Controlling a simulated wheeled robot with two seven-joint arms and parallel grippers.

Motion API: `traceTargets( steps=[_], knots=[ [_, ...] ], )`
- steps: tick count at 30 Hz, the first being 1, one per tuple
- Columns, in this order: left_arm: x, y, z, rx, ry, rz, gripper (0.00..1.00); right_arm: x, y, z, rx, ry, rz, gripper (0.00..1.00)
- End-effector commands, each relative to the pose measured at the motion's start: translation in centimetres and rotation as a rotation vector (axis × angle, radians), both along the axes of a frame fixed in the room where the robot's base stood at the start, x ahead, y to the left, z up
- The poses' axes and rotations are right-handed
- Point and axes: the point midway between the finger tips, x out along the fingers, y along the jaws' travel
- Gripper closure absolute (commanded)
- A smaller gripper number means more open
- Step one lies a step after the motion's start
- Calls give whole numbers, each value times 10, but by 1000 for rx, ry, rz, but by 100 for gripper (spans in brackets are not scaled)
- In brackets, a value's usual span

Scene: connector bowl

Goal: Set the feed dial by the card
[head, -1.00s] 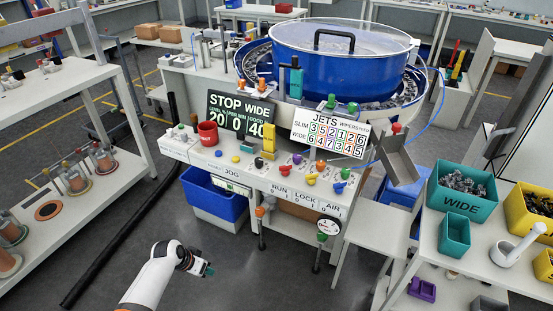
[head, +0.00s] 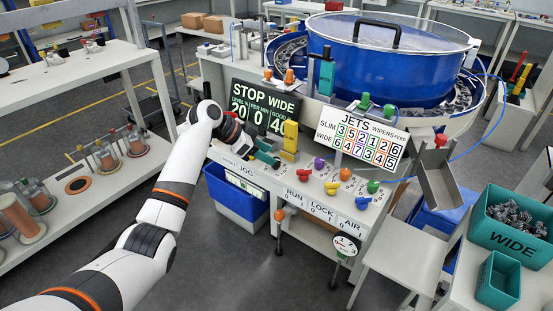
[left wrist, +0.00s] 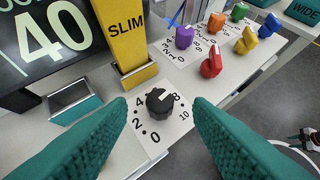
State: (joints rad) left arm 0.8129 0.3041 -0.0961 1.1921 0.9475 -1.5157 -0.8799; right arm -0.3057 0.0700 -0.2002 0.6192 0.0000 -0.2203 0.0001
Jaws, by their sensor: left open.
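The feed dial, a black round knob (left wrist: 160,102), sits on a white scale plate with numbers from 0 to 10 in the left wrist view. A small pale mark shows on its top; I cannot read its exact setting. My left gripper (left wrist: 158,118) is open, its green fingers on either side of the dial and apart from it. In the head view my left gripper (head: 267,157) is over the panel and hides the dial. The white JETS card (head: 362,139), with SLIM and WIDE number rows, stands tilted behind the panel. My right gripper is not in view.
A yellow SLIM block (left wrist: 118,35) stands close behind the dial. A dark display (head: 262,107) reads STOP WIDE. Coloured knobs, including a red one (left wrist: 211,63) and a purple one (left wrist: 184,37), lie to the right. A blue bowl feeder (head: 375,65) stands behind.

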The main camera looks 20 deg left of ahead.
Motion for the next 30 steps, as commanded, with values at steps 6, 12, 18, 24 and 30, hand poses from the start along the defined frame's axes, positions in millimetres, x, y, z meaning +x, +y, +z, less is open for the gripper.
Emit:
traceTargets(
  steps=[6,12,18,24,30],
  knots=[
    [14,-21,-25,0,2,0,54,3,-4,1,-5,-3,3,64],
    [19,-28,-34,0,0,0,54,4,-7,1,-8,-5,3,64],
    [19,-29,-35,1,0,1,54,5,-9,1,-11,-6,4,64],
    [19,-28,-35,1,0,1,75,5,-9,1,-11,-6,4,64],
    [19,-28,-35,1,0,2,98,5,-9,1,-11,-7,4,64]
  ],
)
